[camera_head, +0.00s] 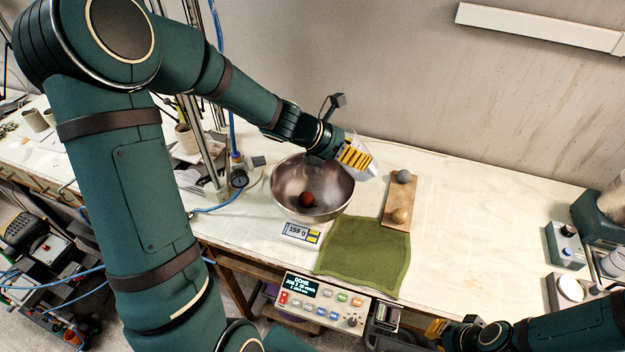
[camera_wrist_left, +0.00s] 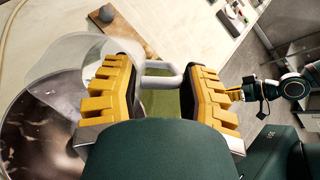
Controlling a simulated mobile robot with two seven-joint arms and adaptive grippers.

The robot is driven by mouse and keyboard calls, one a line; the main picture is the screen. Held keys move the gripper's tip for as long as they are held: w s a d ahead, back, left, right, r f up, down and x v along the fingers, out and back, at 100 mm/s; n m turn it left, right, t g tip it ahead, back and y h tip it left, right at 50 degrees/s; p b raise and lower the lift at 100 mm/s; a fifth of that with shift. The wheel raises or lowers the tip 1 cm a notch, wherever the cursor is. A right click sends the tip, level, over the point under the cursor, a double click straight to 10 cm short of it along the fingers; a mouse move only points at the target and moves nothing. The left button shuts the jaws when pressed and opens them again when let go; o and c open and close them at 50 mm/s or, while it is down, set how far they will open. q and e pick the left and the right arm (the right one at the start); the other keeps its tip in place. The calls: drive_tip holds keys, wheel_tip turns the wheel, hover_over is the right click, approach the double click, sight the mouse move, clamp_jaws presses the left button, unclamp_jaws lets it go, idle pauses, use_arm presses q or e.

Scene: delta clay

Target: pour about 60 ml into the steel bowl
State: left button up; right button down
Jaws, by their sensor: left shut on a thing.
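The steel bowl (camera_head: 283,181) sits on a scale whose display (camera_head: 300,233) reads about 159 g. A round reddish-brown patch (camera_head: 307,199) shows inside the bowl; I cannot tell whether it is liquid or a lump. My left gripper (camera_head: 354,157) is shut on the handle (camera_wrist_left: 160,80) of a clear jug (camera_head: 367,163), above the bowl's right rim. In the left wrist view the clear jug (camera_wrist_left: 72,52) partly covers the bowl (camera_wrist_left: 38,125). The jug looks tilted; its contents and any stream cannot be made out. My right gripper (camera_head: 437,328) is low at the right; its fingers are unclear.
A green towel (camera_head: 365,255) lies in front of the bowl. A wooden board (camera_head: 401,188) with a grey ball and a tan ball lies to the right. A control box (camera_head: 322,303) is at the front edge, and a stand with hoses is behind left. The right table middle is clear.

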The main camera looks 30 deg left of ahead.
use_arm(q)
drive_tip(key=shift+d, duration=0.1)
drive_tip(key=shift+w+d+f+m+g+y, duration=0.1)
drive_tip(key=shift+w+d+f+g+y, duration=0.1)
drive_tip(key=shift+w+d+g+y, duration=0.4)
drive_tip(key=shift+w+d+f+m+g+y, duration=0.1)
drive_tip(key=shift+w+d+f+g+y, duration=0.2)
drive_tip(key=shift+d+y, duration=0.45)
drive_tip(key=shift+w+d+f+m+g+y, duration=0.1)
drive_tip(key=shift+w+d+g+y, duration=0.35)
drive_tip(key=shift+d+y, duration=0.25)
drive_tip(key=shift+w+d+r+g+y, duration=0.25)
drive_tip(key=shift+w+d+g+y, duration=0.15)
drive_tip(key=shift+d+g+y, duration=0.25)
